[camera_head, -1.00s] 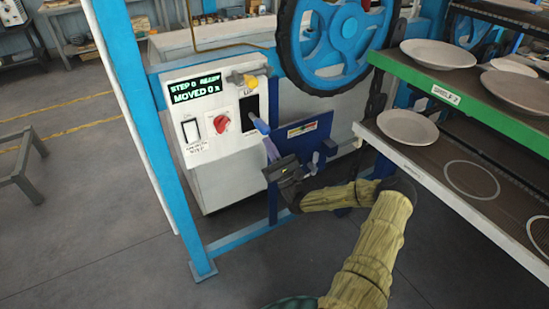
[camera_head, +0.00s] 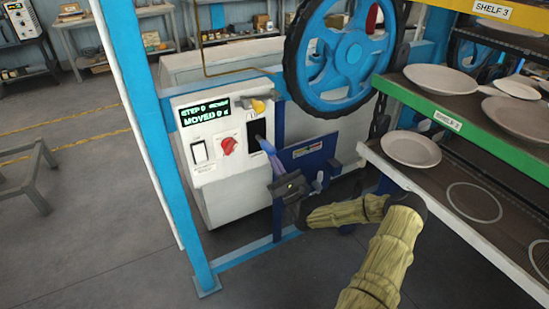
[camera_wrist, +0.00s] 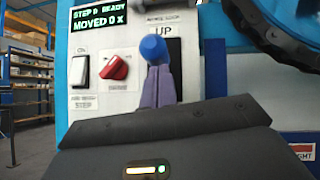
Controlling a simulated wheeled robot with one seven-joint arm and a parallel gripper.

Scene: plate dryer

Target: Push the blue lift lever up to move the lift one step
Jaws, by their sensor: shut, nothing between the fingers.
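The blue lift lever's round knob (camera_wrist: 153,48) sticks out of a dark slot under the label UP in the wrist view. It also shows in the head view (camera_head: 266,146) at the lower part of the slot on the white control panel (camera_head: 204,172). My gripper (camera_wrist: 158,72) is shut and empty, its purple fingers side by side. In the head view my gripper (camera_head: 273,158) reaches up to the panel. The fingertips are just below the knob in the picture; I cannot tell whether they touch it. The lever's shaft is mostly hidden. The display (camera_wrist: 97,16) reads STEP 0 READY, MOVED 0.
A red rotary knob (camera_head: 228,146) and a white rocker switch (camera_head: 199,152) sit left of the slot. A yellow knob (camera_head: 258,106) is above it. A big blue wheel (camera_head: 345,50) is above right. Shelves with plates (camera_head: 411,149) stand at right. A blue post (camera_head: 155,150) stands left.

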